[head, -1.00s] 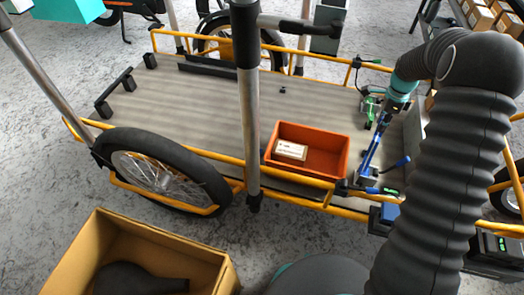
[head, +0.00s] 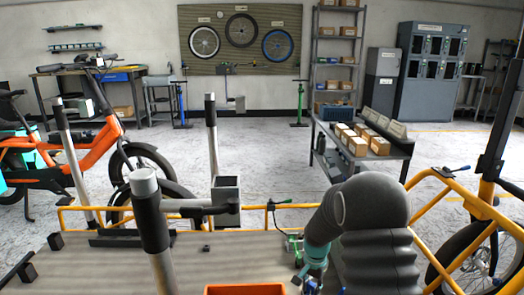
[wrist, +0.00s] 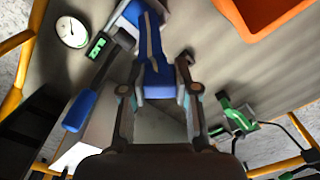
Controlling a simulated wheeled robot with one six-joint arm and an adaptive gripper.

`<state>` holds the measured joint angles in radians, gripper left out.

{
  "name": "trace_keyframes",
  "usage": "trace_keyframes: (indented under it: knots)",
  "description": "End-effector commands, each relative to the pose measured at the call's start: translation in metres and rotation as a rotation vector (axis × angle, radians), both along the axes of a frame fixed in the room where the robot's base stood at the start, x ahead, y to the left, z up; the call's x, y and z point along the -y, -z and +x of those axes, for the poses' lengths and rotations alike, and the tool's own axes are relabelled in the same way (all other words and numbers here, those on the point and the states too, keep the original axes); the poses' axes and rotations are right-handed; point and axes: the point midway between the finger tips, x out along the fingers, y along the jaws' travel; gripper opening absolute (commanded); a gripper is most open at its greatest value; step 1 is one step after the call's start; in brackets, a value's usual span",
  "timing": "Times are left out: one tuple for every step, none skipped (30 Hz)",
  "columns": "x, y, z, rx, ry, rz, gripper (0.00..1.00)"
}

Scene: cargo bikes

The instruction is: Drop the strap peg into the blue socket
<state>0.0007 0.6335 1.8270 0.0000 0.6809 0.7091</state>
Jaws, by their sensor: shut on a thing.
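In the wrist view my gripper (wrist: 157,88) has its two fingers on either side of a blue piece, which I take for the strap peg (wrist: 158,78). A blue strap part with a pale stripe runs up from it toward a grey and blue fixture (wrist: 122,28). I cannot tell which part there is the blue socket, or whether the peg touches it. In the head view my gripper (head: 311,278) is low at the bottom edge, with only a little blue showing below it.
A blue-handled lever (wrist: 78,110), a green display (wrist: 97,45) and a round dial (wrist: 72,32) lie left in the wrist view. A green clamp (wrist: 236,115) is at right, an orange bin (wrist: 262,15) upper right. Yellow rails (head: 285,208) edge the cargo deck (head: 215,255).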

Motion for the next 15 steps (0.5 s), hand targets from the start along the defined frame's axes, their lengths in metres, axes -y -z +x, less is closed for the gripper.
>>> trace_keyframes:
  knots:
    - [0.0,0.004,-0.01,-0.004,-0.077,0.0,0.0]
    - [0.0,0.006,-0.015,-0.002,-0.127,0.001,0.0]
    - [0.0,0.009,-0.022,-0.003,-0.193,0.0,0.0]
    - [0.0,0.011,-0.027,-0.002,-0.243,0.001,0.0]
    - [0.0,0.013,-0.032,-0.002,-0.289,0.001,0.0]
    - [0.0,0.016,-0.039,-0.002,-0.35,0.0,0.0]
    - [0.0,0.018,-0.044,-0.002,-0.395,0.0,0.0]
    - [0.0,0.02,-0.048,-0.002,-0.436,0.0,0.0]
    - [0.0,0.022,-0.053,-0.002,-0.488,0.0,0.0]
    - [0.0,0.023,-0.057,-0.002,-0.523,0.0,0.0]
    - [0.0,0.024,-0.061,-0.001,-0.555,0.0,0.0]
    - [0.0,0.025,-0.065,-0.001,-0.592,0.001,0.0]
    - [0.0,0.026,-0.067,-0.001,-0.617,0.001,0.0]
    - [0.0,0.027,-0.07,-0.001,-0.639,0.001,0.0]
    - [0.0,0.028,-0.072,-0.001,-0.663,0.001,0.0]
